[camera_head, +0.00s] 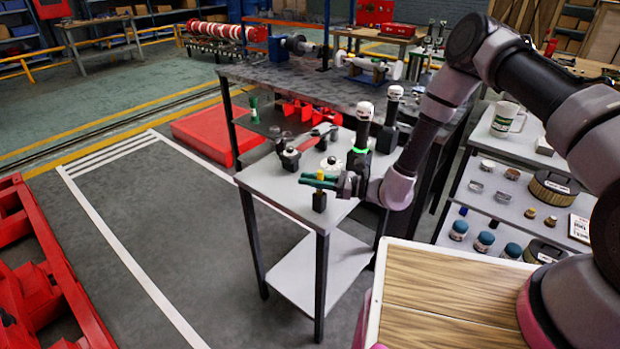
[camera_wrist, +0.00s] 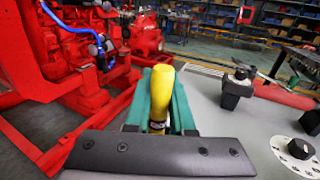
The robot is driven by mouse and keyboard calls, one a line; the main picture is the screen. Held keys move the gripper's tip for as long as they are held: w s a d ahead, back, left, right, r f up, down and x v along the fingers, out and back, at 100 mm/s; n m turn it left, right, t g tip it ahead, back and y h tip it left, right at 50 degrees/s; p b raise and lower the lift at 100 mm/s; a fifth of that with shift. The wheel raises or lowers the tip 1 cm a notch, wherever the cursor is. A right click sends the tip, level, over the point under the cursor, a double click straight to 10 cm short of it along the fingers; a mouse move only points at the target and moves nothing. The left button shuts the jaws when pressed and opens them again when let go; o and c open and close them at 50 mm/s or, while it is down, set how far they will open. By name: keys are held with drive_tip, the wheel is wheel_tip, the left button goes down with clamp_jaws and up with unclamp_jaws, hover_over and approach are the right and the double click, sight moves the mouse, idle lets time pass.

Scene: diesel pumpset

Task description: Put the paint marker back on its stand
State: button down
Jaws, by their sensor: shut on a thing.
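My gripper (camera_head: 318,181) is over the front corner of the grey-topped table, its green fingers shut. In the wrist view my gripper (camera_wrist: 160,110) closes its teal fingers on both sides of the yellow paint marker (camera_wrist: 162,84). Only a small yellow part of the marker (camera_head: 320,175) shows between the fingers in the head view. A small black block (camera_head: 319,201), which looks like the stand, appears directly below the fingers near the table's corner. I cannot tell whether the marker touches it. The marker's lower end is hidden in both views.
On the table (camera_head: 262,182) are a black device with a green ring (camera_head: 361,140), a white round dial (camera_head: 333,165), and a black holder (camera_head: 290,159), also in the wrist view (camera_wrist: 238,88). A red tool (camera_head: 315,138) lies behind. Red machinery (camera_wrist: 60,60) stands beyond the table edge.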

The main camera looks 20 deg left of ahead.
drive_tip(key=shift+f, duration=0.3)
drive_tip(key=c, duration=0.7)
unclamp_jaws()
drive_tip(key=d, duration=1)
drive_tip(key=shift+d, duration=0.4)
drive_tip(key=shift+w, duration=0.1)
drive_tip(key=shift+r, duration=0.1)
